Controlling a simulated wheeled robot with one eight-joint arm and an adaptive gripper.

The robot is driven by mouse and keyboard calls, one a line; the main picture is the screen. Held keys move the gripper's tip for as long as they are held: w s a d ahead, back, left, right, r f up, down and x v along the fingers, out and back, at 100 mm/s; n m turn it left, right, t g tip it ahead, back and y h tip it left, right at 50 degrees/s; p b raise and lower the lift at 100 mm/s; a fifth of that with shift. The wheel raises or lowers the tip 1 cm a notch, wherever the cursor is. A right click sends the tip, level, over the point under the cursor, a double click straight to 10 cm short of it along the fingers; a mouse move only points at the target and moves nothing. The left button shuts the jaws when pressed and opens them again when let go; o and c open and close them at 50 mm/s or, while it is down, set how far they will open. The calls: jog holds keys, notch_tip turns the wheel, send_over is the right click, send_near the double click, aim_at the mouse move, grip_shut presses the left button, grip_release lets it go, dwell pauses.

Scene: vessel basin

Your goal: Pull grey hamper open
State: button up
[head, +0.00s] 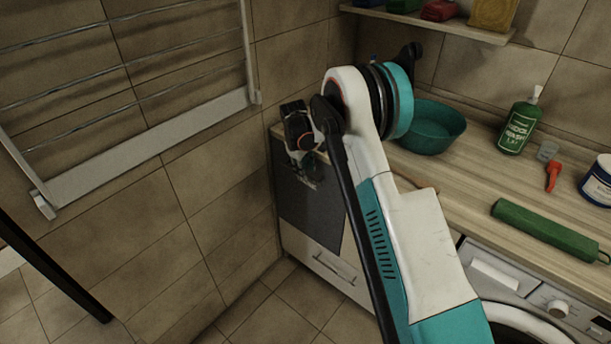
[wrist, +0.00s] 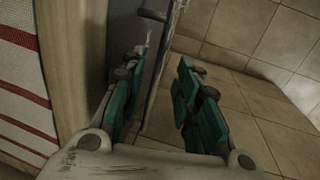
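The grey hamper (head: 308,222) is a dark grey front panel under the left end of the wooden counter, in the head view. It looks shut or nearly so. My gripper (head: 303,140) is at the top of this front, near the counter's edge, partly hidden by my arm. In the wrist view my gripper (wrist: 160,105) has its two green fingers apart. The grey panel (wrist: 125,35) runs down toward the gap between them, with a small dark fitting near its edge. I cannot tell whether the fingers touch the panel.
The wooden counter (head: 450,175) holds a teal bowl (head: 428,128), a green bottle (head: 519,125) and a green roll (head: 545,230). A white drawer (head: 333,265) is under the hamper. A drying rack (head: 150,150) hangs on the left wall. Tiled floor (head: 262,318) is clear in front.

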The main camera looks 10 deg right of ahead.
jog(key=shift+w+d+f, duration=0.1)
jog(key=shift+f, duration=0.55)
jog(key=shift+w+d+f, duration=0.1)
jog(key=shift+f, duration=0.5)
jog(key=shift+s, duration=0.1)
jog(key=shift+c, duration=0.6)
grip_shut()
jog(key=shift+a, duration=0.1)
jog(key=s+a+b, duration=0.1)
jog(key=s+a, duration=0.8)
jog(key=a, duration=0.4)
jog(key=s+a+b, duration=0.2)
jog(key=s+a, duration=0.8)
jog(key=a, duration=0.3)
jog(key=shift+o, duration=0.6)
grip_release()
